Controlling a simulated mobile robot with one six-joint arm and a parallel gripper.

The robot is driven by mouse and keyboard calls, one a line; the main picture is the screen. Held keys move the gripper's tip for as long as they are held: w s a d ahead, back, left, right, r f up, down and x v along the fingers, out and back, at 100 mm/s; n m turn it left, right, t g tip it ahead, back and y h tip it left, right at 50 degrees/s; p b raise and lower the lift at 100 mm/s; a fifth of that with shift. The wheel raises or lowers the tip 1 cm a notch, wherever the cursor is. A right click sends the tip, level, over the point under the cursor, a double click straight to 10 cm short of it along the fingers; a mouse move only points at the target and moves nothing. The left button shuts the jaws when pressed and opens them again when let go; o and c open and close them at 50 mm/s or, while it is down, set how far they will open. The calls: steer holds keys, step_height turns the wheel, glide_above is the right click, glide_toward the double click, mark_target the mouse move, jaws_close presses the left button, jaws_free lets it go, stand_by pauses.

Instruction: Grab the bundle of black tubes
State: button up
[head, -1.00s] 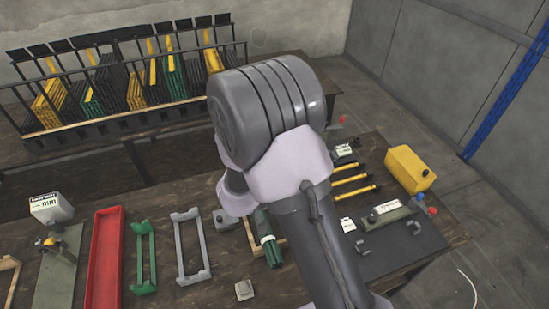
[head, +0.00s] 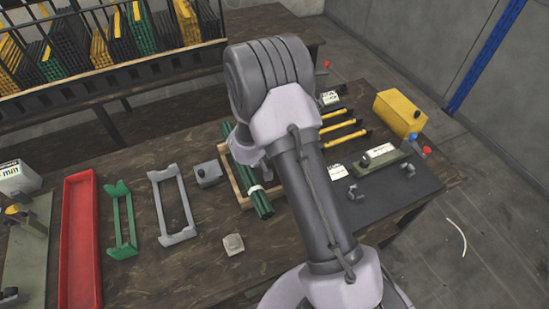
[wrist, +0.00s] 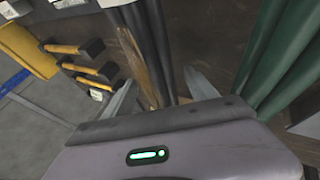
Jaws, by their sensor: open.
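The bundle of black tubes (wrist: 152,40) shows in the wrist view, running from the top edge down toward the gap between my fingers. My gripper (wrist: 160,92) is open, with one pale finger on each side of the tubes' line. Whether the fingers touch the tubes I cannot tell. In the head view my arm hides the black tubes and the fingers. A bundle of green tubes (head: 258,198) with a white band lies beside my arm in a wooden tray (head: 233,185). The green tubes (wrist: 285,60) are right of my gripper in the wrist view.
Yellow-handled tools (head: 342,130) and a yellow box (head: 400,115) lie right of my arm. A green frame (head: 120,220), a grey frame (head: 174,205) and a red tray (head: 80,240) are at left. A wooden edge (wrist: 138,65) runs close beside the black tubes.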

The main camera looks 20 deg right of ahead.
steer(key=shift+r, duration=0.1)
jaws_close()
